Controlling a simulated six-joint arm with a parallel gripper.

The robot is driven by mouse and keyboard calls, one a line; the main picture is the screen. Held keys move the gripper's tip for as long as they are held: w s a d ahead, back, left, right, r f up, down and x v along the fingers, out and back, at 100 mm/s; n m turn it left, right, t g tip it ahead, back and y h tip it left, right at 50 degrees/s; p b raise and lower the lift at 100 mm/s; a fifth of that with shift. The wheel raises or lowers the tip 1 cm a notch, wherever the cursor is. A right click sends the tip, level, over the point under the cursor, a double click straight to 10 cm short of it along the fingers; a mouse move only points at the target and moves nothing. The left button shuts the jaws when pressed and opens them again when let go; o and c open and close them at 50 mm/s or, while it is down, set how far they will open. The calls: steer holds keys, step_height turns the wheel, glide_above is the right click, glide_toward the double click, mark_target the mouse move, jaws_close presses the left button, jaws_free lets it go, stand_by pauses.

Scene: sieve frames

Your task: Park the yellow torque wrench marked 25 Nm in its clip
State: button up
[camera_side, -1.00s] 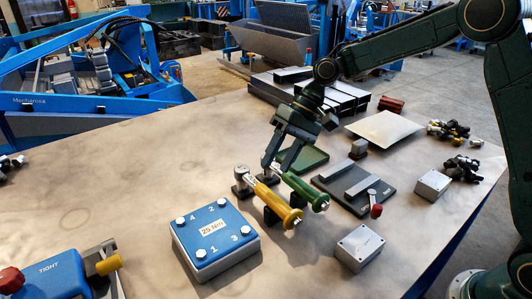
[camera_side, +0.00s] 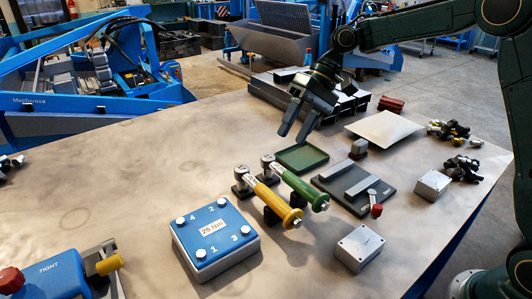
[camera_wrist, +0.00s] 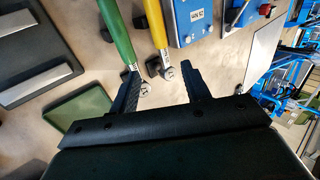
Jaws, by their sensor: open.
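The yellow torque wrench (camera_side: 268,198) lies tilted across black supports, its silver head at the upper left and handle end at the lower right. It also shows in the wrist view (camera_wrist: 156,27). No marking is readable on it. A green torque wrench (camera_side: 300,186) lies parallel beside it on similar supports, also in the wrist view (camera_wrist: 117,32). My gripper (camera_side: 293,134) is open and empty, above and behind the wrench heads, touching neither wrench.
A blue-topped box (camera_side: 225,226) labelled 25 Nm, with several numbered studs, stands left of the wrenches. A green tray (camera_side: 303,159) lies behind them. A dark plate with grey bars (camera_side: 343,180) and a grey box (camera_side: 359,247) stand right. The table's left middle is clear.

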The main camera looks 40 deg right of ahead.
steer(key=s+d+r+t+h, duration=0.2)
steer(key=s+d+r+h, duration=0.1)
steer(key=s, duration=0.7)
steer(key=s+d+r+t+h, duration=0.2)
steer(key=s+r+t, duration=0.15)
steer(key=s, duration=0.65)
steer(key=s+d+f+h, duration=0.2)
steer(key=s+d+f, duration=0.1)
steer(key=s, duration=0.5)
steer(key=shift+d, duration=0.8)
steer(key=shift+f, duration=0.1)
